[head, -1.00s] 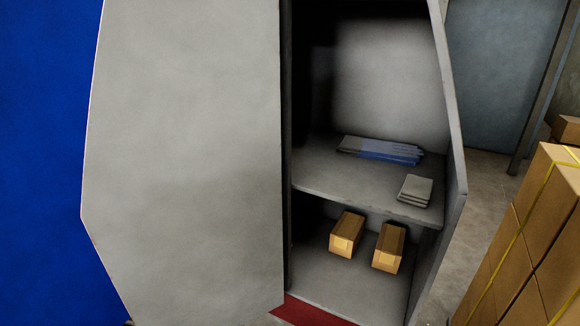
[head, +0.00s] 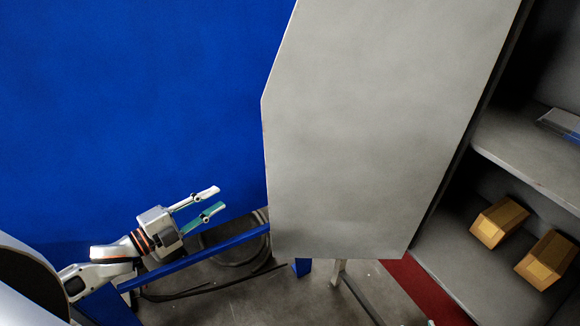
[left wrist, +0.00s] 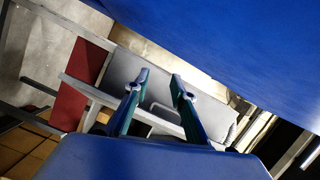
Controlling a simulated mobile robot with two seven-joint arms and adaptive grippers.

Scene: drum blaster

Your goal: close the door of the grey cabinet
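The grey cabinet (head: 525,165) stands at the right edge of the head view with its inside showing. Its grey door (head: 385,130) is swung wide open to the left and fills the middle. My left gripper (head: 220,198) is to the left of the door's free edge, apart from it, pointing right and slightly up. Its two fingers are spread with nothing between them. They also show spread and empty in the left wrist view (left wrist: 159,76). My right gripper is not in view.
A blue panel (head: 140,90) stands behind my left gripper, with a blue rail (head: 205,255) just below the gripper. Two cardboard boxes (head: 498,222) (head: 547,260) lie on the cabinet's lower level. A red strip (head: 428,290) runs along the cabinet's foot.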

